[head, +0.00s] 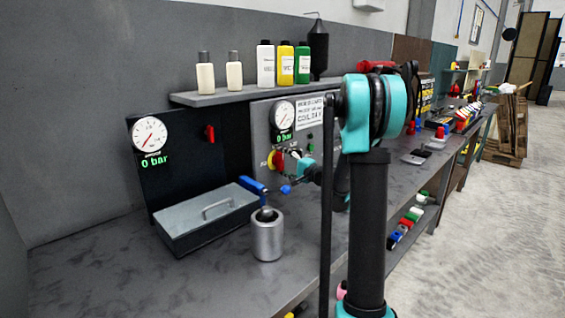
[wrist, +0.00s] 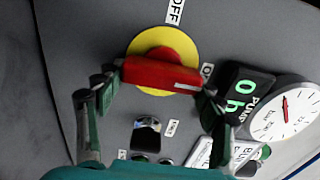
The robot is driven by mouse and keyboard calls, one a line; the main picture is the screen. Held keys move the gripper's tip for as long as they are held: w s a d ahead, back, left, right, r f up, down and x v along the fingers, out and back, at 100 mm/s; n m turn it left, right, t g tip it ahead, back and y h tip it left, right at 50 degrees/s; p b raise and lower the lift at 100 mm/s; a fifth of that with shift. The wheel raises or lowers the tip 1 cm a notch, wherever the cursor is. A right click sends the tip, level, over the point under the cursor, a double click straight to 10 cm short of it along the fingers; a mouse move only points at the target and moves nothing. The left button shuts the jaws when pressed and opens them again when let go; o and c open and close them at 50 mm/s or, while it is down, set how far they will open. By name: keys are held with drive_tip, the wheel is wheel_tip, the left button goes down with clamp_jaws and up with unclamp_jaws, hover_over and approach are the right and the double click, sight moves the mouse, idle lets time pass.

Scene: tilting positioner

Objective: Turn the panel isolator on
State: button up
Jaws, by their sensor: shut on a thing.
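The panel isolator is a red bar handle (wrist: 160,74) on a round yellow plate (wrist: 152,42), on a grey panel. In the wrist view the bar lies nearly level, with its white mark at the right end, towards a partly hidden label starting with "O". The "OFF" label (wrist: 175,10) is above the plate, away from the bar's ends. My gripper (wrist: 158,92) is shut on the bar's two ends, one finger at each. In the head view the isolator (head: 271,161) shows just left of my gripper (head: 292,163).
A gauge (head: 284,113) above the isolator has a green display, reading 0 in the wrist view. Bottles line the shelf (head: 215,96) above.

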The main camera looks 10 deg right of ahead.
idle(0.4)
drive_tip(key=o, duration=1.2)
drive_tip(key=shift+c, duration=0.2)
drive_tip(key=v, duration=1.2)
